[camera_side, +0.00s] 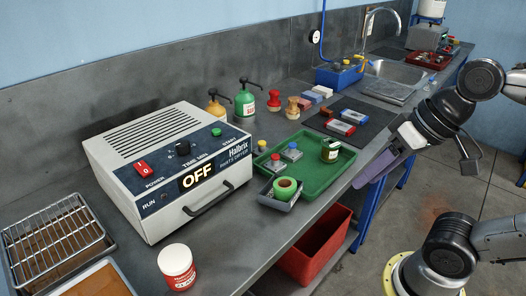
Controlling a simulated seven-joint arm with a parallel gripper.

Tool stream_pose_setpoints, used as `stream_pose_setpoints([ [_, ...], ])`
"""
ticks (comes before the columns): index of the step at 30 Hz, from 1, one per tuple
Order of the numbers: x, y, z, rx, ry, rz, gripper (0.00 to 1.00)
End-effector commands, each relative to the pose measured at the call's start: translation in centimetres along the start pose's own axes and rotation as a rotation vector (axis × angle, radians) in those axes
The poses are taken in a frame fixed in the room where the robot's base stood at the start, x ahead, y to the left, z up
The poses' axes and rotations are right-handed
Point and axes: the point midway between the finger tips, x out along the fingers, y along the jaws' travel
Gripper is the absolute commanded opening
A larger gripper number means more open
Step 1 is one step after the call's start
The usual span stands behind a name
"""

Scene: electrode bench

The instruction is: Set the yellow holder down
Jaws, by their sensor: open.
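A small yellow-topped piece (262,145), probably the yellow holder, stands by the far left corner of the green tray (318,186). Whether it rests inside the tray or just beyond its rim is too small to tell. A red-topped holder (276,163) and a blue-topped holder (291,152) stand in the tray near it. My gripper (358,184) is at the bench's right edge, to the right of the tray and apart from the yellow piece. It is open; its fingers are small and hard to make out.
The white heater (168,168) reads OFF. A dark mat (348,122) carries several blocks. A red bin (314,247) is below the bench edge.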

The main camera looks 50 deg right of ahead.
Motion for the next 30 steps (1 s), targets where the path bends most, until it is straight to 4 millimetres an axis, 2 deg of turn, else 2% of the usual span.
stream_pose_setpoints([
  [3, 0.0, -2.8, -2.0, 0.227, -0.095, -0.086, 0.47],
  [5, 0.2, -3.9, -3.2, 0.341, -0.146, -0.122, 0.47],
  [9, 1.1, -6.0, -7.2, 0.626, -0.267, -0.205, 0.47],
  [13, 2.9, -6.5, -12.4, 0.924, -0.389, -0.289, 0.47],
  [16, 4.8, -5.5, -16.9, 1.149, -0.473, -0.360, 0.47],
  [20, 7.8, -2.1, -22.5, 1.422, -0.563, -0.457, 0.47],
  [23, 10.4, 2.0, -26.0, 1.616, -0.615, -0.536, 0.47],
  [24, 11.6, 4.0, -27.1, 1.689, -0.630, -0.567, 0.47],
  [27, 14.3, 9.2, -28.8, 1.840, -0.650, -0.631, 0.47],
  [30, 16.8, 13.8, -28.9, 1.952, -0.654, -0.663, 0.47],
])
